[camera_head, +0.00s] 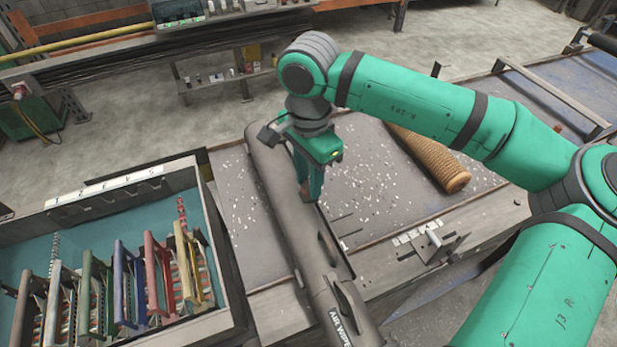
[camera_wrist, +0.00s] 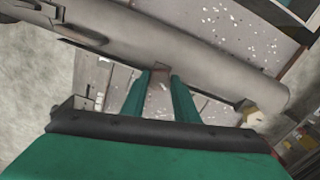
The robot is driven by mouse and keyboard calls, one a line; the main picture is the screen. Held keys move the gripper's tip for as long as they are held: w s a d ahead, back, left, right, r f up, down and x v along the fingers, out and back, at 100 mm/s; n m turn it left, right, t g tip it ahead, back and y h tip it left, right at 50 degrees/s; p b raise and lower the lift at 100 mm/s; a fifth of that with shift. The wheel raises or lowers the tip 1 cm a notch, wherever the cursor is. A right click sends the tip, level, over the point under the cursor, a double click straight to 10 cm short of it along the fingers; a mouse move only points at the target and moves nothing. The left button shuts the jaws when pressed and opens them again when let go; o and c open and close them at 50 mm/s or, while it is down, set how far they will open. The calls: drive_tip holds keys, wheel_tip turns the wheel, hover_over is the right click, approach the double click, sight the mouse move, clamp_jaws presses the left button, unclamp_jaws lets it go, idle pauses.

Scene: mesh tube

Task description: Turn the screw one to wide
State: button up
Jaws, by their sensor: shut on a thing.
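A long grey tube (camera_head: 288,215), marked "AIR WIPE" near its front end, lies along the table's left side. It also crosses the top of the wrist view (camera_wrist: 200,75). My gripper (camera_head: 309,195) points down at the right side of the tube, about halfway along it. In the wrist view, my gripper (camera_wrist: 159,76) has its two green fingers closed around a small grey-brown piece (camera_wrist: 159,94) at the tube's edge, which looks like the screw. The fingers hide its sides, and I cannot read its setting.
A tan mesh roll (camera_head: 428,160) lies on the table to the right. An open box (camera_head: 215,225) with several coloured racks stands at the left. A metal fixture (camera_head: 432,240) sits at the table's front edge. White flecks cover the open table top.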

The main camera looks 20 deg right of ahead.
drive_tip(key=n, duration=0.5)
drive_tip(key=shift+d+n, duration=0.1)
drive_tip(key=shift+n, duration=0.2)
drive_tip(key=n, duration=0.9)
drive_tip(key=shift+r+n, duration=0.1)
drive_tip(key=shift+n, duration=2.1)
drive_tip(key=shift+w, duration=0.1)
drive_tip(key=o, duration=1.1)
drive_tip(key=shift+c, duration=0.2)
wheel_tip(320, 180, up, 11)
